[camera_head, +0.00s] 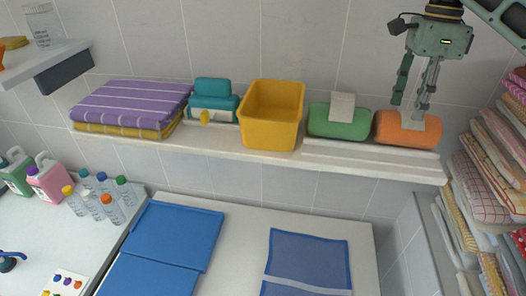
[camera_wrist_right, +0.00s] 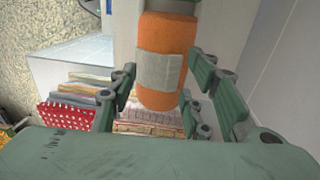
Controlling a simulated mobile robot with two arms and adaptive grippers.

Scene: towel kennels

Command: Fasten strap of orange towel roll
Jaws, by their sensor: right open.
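The orange towel roll (camera_head: 393,131) lies at the right end of the white wall shelf, next to a green towel roll (camera_head: 338,125). A pale grey strap (camera_wrist_right: 160,72) shows on the orange roll in the wrist view; its near end looks flat against the towel. I cannot tell whether it is fastened. My right gripper (camera_head: 409,108) points down just above the orange roll, fingers spread. In the wrist view the orange roll (camera_wrist_right: 165,32) sits between the open fingers, with no clear grip on it. My left gripper is not in view.
A yellow bin (camera_head: 272,135), a teal towel bundle (camera_head: 212,87) and folded purple towels (camera_head: 130,103) share the shelf (camera_head: 225,138). Stacked towels (camera_head: 492,150) stand close at the right. Blue cloths (camera_head: 176,235) lie on the counter below, with bottles (camera_head: 95,204) at left.

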